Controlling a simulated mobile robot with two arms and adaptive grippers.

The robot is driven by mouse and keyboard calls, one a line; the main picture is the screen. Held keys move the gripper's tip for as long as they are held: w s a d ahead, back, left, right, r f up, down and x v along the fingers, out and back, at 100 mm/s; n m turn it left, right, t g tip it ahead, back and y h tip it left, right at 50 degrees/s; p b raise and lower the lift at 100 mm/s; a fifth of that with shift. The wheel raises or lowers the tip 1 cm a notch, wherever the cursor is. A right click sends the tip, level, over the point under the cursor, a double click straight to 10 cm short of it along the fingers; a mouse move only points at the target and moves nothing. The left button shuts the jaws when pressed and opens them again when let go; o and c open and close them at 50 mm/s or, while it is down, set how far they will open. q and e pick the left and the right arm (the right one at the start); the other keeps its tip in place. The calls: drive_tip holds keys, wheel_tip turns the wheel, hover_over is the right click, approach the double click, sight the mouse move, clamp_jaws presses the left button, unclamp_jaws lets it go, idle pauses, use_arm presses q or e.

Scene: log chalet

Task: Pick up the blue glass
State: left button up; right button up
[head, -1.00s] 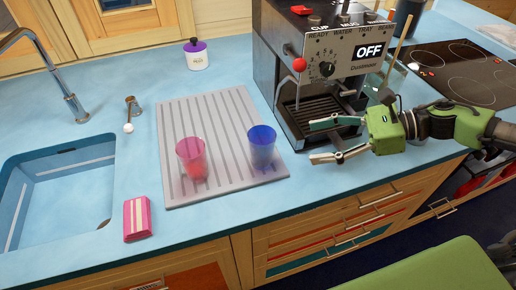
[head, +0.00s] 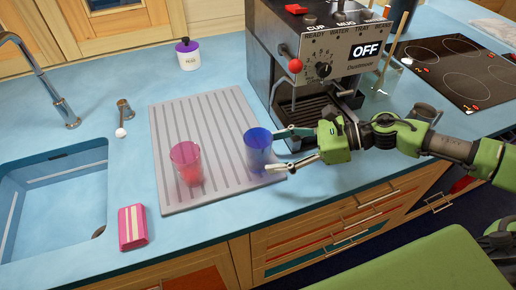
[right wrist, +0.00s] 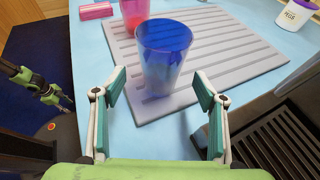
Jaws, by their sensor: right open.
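The blue glass (head: 258,152) stands upright on the right part of a grey ribbed drying mat (head: 207,112). My right gripper (head: 272,151) is open, with its fingers pointing left at the glass in the head view. In the right wrist view the blue glass (right wrist: 163,62) stands ahead, between the lines of the two open fingers (right wrist: 161,100), and nothing is gripped. From these views I cannot tell whether a fingertip touches the glass.
A pink glass (head: 186,164) stands on the mat left of the blue one. The coffee machine (head: 325,65) is close behind my right gripper. A sink (head: 55,200), a pink-striped packet (head: 132,227) and a lidded jar (head: 188,56) are farther left.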

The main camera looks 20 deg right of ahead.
sight(258, 153)
drive_tip(key=shift+a, duration=0.25)
drive_tip(key=p+x, duration=0.3)
drive_tip(key=x, duration=0.1)
drive_tip(key=shift+w+r, duration=0.15)
drive_tip(key=shift+w, duration=0.1)
drive_tip(key=shift+w+a+f, duration=0.1)
drive_tip(key=shift+a+f, duration=0.15)
drive_tip(key=shift+a, duration=0.05)
drive_tip(key=shift+c, duration=0.3)
drive_tip(key=c, duration=1.3)
drive_tip(key=shift+c, duration=0.2)
